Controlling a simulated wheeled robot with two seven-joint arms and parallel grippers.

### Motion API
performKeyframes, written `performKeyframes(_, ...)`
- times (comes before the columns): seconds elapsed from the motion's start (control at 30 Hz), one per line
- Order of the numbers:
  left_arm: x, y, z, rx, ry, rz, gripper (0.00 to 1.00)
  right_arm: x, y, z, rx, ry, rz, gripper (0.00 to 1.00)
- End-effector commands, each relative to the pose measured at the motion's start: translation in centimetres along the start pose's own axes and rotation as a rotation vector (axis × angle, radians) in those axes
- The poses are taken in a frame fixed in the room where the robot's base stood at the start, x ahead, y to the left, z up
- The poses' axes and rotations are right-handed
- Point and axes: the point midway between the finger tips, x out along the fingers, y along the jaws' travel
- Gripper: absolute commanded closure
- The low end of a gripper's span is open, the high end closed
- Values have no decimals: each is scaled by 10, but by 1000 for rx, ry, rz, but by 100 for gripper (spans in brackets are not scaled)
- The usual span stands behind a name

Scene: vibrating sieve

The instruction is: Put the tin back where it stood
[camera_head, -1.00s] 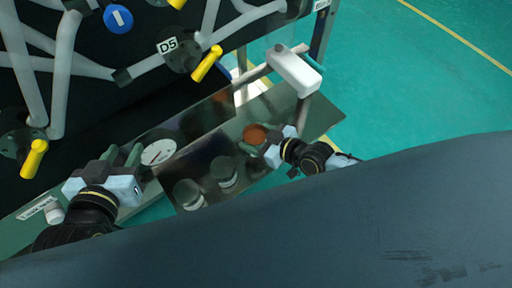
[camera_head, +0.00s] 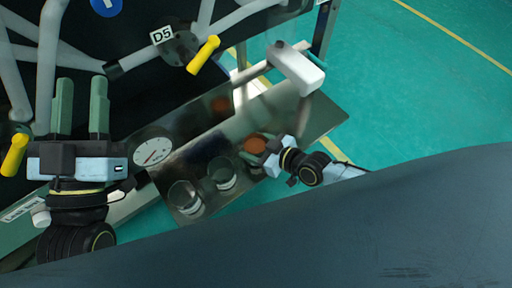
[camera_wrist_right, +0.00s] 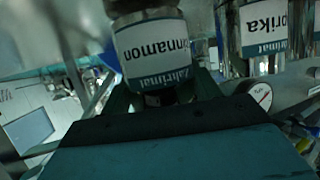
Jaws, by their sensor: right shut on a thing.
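The tin (camera_head: 256,142) with a brown top is between the fingers of my right gripper (camera_head: 259,151), over the right part of the metal shelf. In the right wrist view this tin (camera_wrist_right: 155,50) has a white "cinnamon" label and stands between the two fingers of my right gripper (camera_wrist_right: 162,88). I cannot tell whether its base touches the shelf. My left gripper (camera_head: 81,90) is open and empty at the left, its two green fingers spread in front of the dark panel.
Two other tins, one (camera_head: 186,197) nearer and one (camera_head: 222,175) in the middle, stand on the metal shelf (camera_head: 297,115). A paprika tin (camera_wrist_right: 264,28) shows in the right wrist view. A gauge (camera_head: 152,151), yellow-handled valve (camera_head: 203,55) and white box (camera_head: 296,69) are close by.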

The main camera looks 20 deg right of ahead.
Motion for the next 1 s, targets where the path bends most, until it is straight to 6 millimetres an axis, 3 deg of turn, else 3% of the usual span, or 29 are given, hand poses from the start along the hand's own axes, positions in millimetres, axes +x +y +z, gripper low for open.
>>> performKeyframes(0.5,-2,1,-10,-2,83,3,64,3,0,6,-1,1,0,65)
performKeyframes(0.53,-1,1,-11,-2,89,3,64,3,0,6,-1,0,0,36)
performKeyframes(0.67,-1,1,-11,-2,85,3,64,2,0,5,-1,0,0,19)
performKeyframes(1.0,0,1,-11,-2,81,3,64,2,0,4,-1,0,0,16)
